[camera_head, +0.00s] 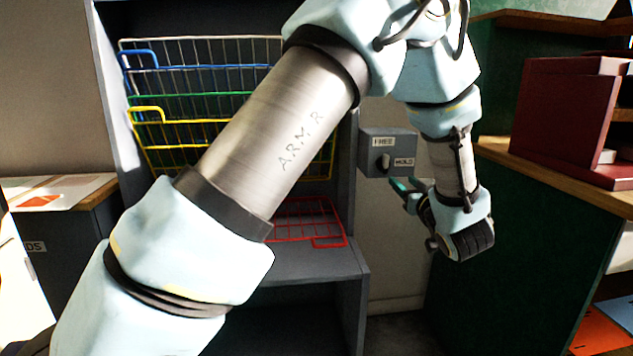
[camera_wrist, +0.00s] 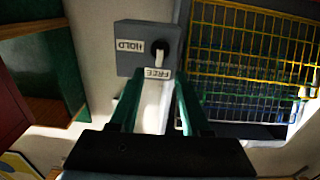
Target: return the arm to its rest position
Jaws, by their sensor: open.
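My arm (camera_head: 290,125) reaches across the head view from lower left to upper right, then bends down. My gripper (camera_head: 402,186) hangs at its end, with teal fingers pointing left toward a grey switch box (camera_head: 371,152). In the wrist view my gripper (camera_wrist: 157,85) has its two green fingers apart with nothing gripped between them. The switch box (camera_wrist: 130,62) lies just beyond the fingertips, with labels FREE and HOLD and a small white lever (camera_wrist: 160,51) that seems to point toward FREE. I cannot tell the exact gap between fingertips and box.
A grey rack (camera_head: 352,215) with coloured wire baskets (camera_head: 190,80) stands behind my arm. A green cabinet (camera_head: 520,235) with a wooden top and dark red boxes (camera_head: 565,110) is close on the right. A side table (camera_head: 60,192) stands at left.

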